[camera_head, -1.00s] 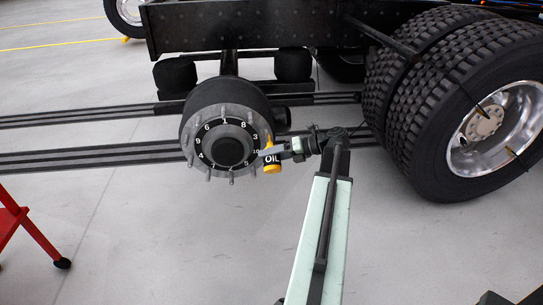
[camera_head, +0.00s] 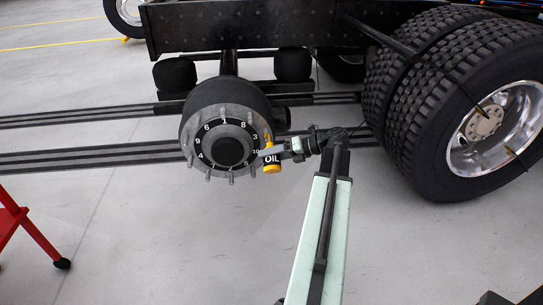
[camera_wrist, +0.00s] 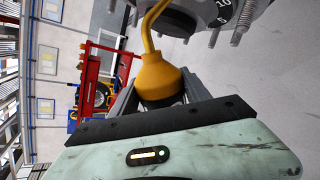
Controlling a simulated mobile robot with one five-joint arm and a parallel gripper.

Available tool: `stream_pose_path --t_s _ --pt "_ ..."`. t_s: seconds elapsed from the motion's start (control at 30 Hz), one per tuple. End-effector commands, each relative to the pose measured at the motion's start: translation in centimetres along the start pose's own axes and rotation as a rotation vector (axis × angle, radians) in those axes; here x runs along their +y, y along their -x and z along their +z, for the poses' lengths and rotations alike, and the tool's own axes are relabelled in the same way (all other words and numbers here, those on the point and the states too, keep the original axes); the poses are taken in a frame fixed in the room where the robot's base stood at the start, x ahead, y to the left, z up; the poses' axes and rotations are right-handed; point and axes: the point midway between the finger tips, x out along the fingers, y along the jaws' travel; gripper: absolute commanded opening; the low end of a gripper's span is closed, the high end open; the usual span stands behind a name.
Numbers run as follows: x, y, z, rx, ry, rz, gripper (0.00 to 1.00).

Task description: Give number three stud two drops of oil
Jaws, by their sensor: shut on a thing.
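The wheel hub (camera_head: 226,140) has a dark face with white numbers and studs around its rim. The number 3 mark (camera_head: 255,137) is at the hub's right side, above the 10. My gripper (camera_head: 279,154) is shut on a yellow oil can (camera_head: 271,167) with a black OIL label, right beside the hub. The can's thin spout points up near the studs by the 3; I cannot tell whether it touches one. In the wrist view the yellow can (camera_wrist: 158,78) sits between the fingers, its spout rising out of frame, with hub studs (camera_wrist: 238,25) to the right.
Dual tires (camera_head: 410,90) with a chrome rim stand to the right. The truck frame (camera_head: 250,30) crosses above the hub. Dark rails (camera_head: 80,155) run along the floor. A red stand (camera_head: 12,215) is at the left. The floor in front is clear.

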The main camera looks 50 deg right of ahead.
Motion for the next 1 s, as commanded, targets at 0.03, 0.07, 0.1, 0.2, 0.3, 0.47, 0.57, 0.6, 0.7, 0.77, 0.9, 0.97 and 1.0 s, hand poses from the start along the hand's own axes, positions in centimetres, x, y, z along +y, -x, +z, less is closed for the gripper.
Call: stream_pose_path --t_s 0.03,0.07,0.1,0.2,0.3,0.47,0.57,0.6,0.7,0.77,0.9,0.97,1.0 --pt "0.0 0.0 0.0 0.0 0.0 0.001 0.0" --pt "0.0 0.0 0.0 0.0 0.0 0.001 0.0" --pt "0.0 0.0 0.0 0.0 0.0 0.001 0.0" --pt "0.0 0.0 0.0 0.0 0.0 0.001 0.0" --pt "0.1 0.0 0.1 0.0 0.0 0.001 0.0" --pt "1.4 0.7 1.0 0.0 0.0 0.001 0.0" --pt "2.6 1.3 1.9 0.0 0.0 0.001 0.0" --pt "3.1 1.5 2.2 0.0 0.0 0.001 0.0" --pt "3.9 1.9 2.8 0.0 0.0 0.001 0.0" --pt "4.1 2.0 2.9 0.0 0.0 0.001 0.0" --pt "3.8 1.9 2.7 0.0 0.0 0.001 0.0" --pt "3.8 1.9 2.7 0.0 0.0 0.001 0.0" --pt "3.8 1.9 2.7 0.0 0.0 0.001 0.0"
